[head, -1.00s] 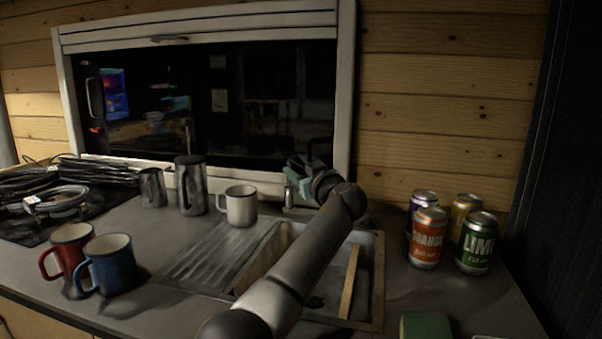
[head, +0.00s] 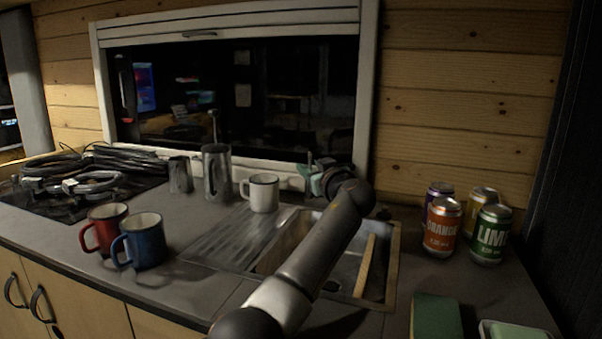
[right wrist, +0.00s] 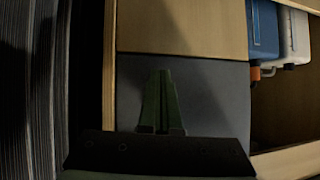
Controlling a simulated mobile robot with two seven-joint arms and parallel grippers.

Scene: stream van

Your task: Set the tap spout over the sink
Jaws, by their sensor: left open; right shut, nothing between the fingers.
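The sink (head: 392,272) is a dark metal basin set in the grey counter, with a ribbed draining area on its left. My left gripper (head: 322,174) is at the back of the sink, near the window sill; its jaws are open. My left forearm crosses over the basin and hides part of it. The tap spout cannot be made out clearly; the gripper and arm cover the back edge of the sink. In the right wrist view my right gripper (right wrist: 160,76) is shut and empty, with its green fingers together.
A white mug (head: 263,194) stands left of the gripper. Several cans (head: 442,228) stand right of the sink. A wooden strip (head: 365,266) leans in the basin.

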